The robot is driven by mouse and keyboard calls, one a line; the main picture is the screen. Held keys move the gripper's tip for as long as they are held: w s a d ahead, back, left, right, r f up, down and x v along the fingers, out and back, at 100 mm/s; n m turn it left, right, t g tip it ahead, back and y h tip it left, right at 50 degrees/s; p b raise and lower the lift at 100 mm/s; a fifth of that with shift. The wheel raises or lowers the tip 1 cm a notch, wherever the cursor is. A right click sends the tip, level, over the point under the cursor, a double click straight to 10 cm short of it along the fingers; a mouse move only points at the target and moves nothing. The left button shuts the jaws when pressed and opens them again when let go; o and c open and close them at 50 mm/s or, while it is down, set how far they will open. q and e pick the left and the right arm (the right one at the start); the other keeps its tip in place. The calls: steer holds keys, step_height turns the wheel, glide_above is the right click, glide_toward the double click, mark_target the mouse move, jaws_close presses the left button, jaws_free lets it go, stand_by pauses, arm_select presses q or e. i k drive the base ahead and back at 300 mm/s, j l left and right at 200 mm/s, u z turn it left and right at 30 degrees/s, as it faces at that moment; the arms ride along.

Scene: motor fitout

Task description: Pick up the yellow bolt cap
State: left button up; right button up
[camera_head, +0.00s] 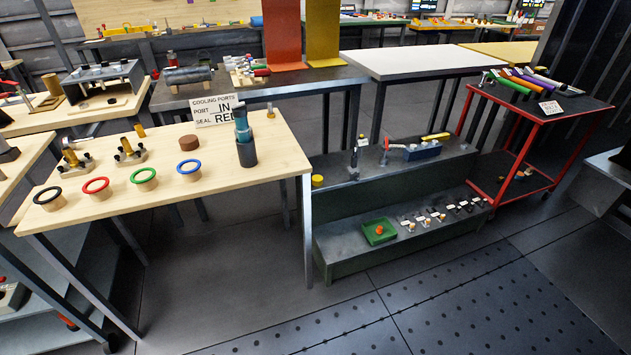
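A small round yellow cap (317,180) sits on the left end of the upper step of the dark grey stepped bench (345,205). I take it for the yellow bolt cap, though it is too small to see its details. It stands apart from the other things on that step. Neither of my grippers shows in the head view.
A wooden table (110,205) with coloured rings and a cooling-ports sign (218,110) stands left of the bench. A green tray (380,231) and several small parts lie on the lower step. A red-framed cart (535,124) stands right. The floor (440,290) in front is clear.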

mark_target(317, 180)
steer(key=i+l+u, duration=0.3)
steer(key=i, duration=0.15)
steer(key=i+l+u, duration=0.6)
steer(key=i+l, duration=0.15)
steer(key=i+l+u, duration=0.35)
steer(key=l, duration=0.2)
steer(key=i+l+u, duration=0.3)
steer(key=l, duration=0.25)
steer(key=k, duration=0.1)
